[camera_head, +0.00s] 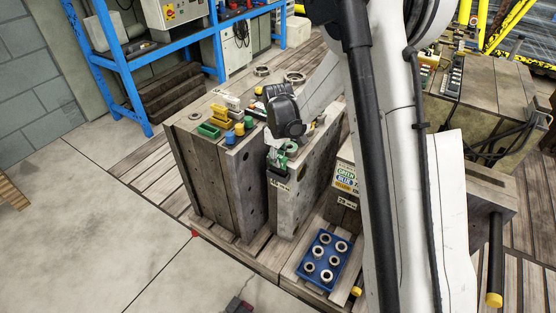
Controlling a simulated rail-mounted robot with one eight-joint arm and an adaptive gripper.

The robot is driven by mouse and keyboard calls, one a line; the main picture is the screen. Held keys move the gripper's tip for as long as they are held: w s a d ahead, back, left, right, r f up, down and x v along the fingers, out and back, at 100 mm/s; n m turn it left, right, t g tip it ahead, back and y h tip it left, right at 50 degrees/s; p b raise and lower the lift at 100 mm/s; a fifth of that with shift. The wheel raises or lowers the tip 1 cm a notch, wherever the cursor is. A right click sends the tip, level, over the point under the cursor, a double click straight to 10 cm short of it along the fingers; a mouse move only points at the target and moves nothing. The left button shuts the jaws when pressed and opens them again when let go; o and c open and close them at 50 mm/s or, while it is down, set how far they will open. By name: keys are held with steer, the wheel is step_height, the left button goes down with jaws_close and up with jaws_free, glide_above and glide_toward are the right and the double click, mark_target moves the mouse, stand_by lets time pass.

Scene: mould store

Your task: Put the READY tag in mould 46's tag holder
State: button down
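My gripper (275,148) is a dark, bulky hand over the front top edge of a grey steel mould block (296,205). A small pale label on the block's upper front (280,184) seems to read 46, though it is too small to be sure. Just below the hand are a pale piece, a small dark piece and a bit of green. I cannot tell which of these are fingers, tag or tag holder, or whether the fingers touch anything. I cannot make out a READY tag. My arm hides much of the area to the right.
A second mould (222,185) stands close on the left, with a green bin (208,131), a yellow bin (219,116) and blue and yellow cylinders on top. A colour-word sign (346,178) is at right. A blue crate of rings (308,281) sits on the pallet. Floor at left is clear.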

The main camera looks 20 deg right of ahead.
steer(key=shift+f+b, duration=0.95)
steer(key=shift+f, duration=0.1)
stand_by(0.6)
steer(key=shift+r, duration=0.1)
stand_by(0.8)
steer(key=shift+r+p, duration=1.2)
steer(key=shift+r, duration=1)
steer(key=shift+f, duration=0.1)
steer(key=shift+f+b, duration=0.95)
steer(key=shift+f, duration=0.3)
steer(key=shift+f, duration=0.15)
steer(key=shift+f+b, duration=0.25)
steer(key=shift+b, duration=0.15)
steer(key=shift+f+b, duration=0.45)
steer(key=shift+f, duration=0.05)
stand_by(0.5)
